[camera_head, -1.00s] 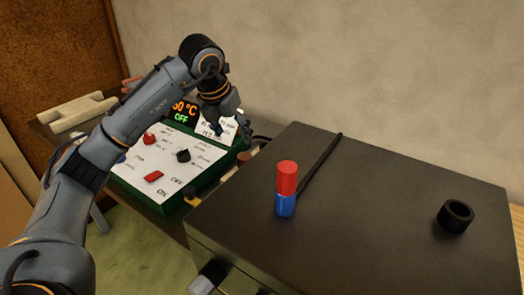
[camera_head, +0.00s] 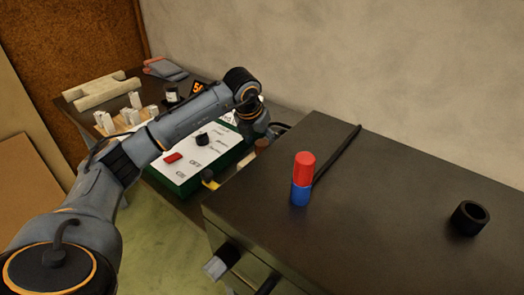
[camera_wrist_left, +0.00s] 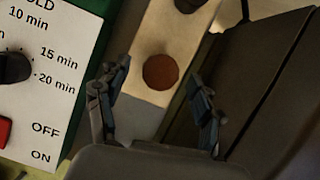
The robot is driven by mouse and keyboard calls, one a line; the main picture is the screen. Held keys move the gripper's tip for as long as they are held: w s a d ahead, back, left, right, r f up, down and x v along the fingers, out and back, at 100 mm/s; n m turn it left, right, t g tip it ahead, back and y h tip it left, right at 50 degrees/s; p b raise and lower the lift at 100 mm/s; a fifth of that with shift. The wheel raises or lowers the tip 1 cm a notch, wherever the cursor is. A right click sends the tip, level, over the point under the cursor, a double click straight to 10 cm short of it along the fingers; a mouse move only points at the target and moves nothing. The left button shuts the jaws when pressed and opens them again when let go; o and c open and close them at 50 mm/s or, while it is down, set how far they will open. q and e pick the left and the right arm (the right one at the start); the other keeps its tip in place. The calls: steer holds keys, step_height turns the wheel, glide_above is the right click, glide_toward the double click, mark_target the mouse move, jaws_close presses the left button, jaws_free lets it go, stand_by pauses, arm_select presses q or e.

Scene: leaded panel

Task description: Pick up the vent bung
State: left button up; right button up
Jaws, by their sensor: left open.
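A round reddish-brown plug, which looks like the vent bung (camera_wrist_left: 161,72), sits on a pale strip in the left wrist view. In the head view it shows as a small brown thing (camera_head: 262,147) between the control box and the dark cabinet, partly behind my arm. My left gripper (camera_wrist_left: 158,86) is open, with one finger on each side of the bung in the wrist picture and nothing held. Whether the fingertips are down at its height I cannot tell. In the head view the left gripper (camera_head: 258,126) is above the bung, its fingers mostly hidden. My right gripper is out of view.
A green control box (camera_head: 207,150) with a white panel, knob and red switch stands left of the bung. The dark cabinet (camera_head: 390,180) rises close on its right, bearing a red-and-blue cylinder (camera_head: 303,178) and a black ring (camera_head: 469,218). Wooden blocks (camera_head: 105,92) lie behind.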

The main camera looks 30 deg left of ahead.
arm_select(q)
steer(key=shift+x, duration=1.15)
jaws_close()
steer(key=shift+r, duration=0.15)
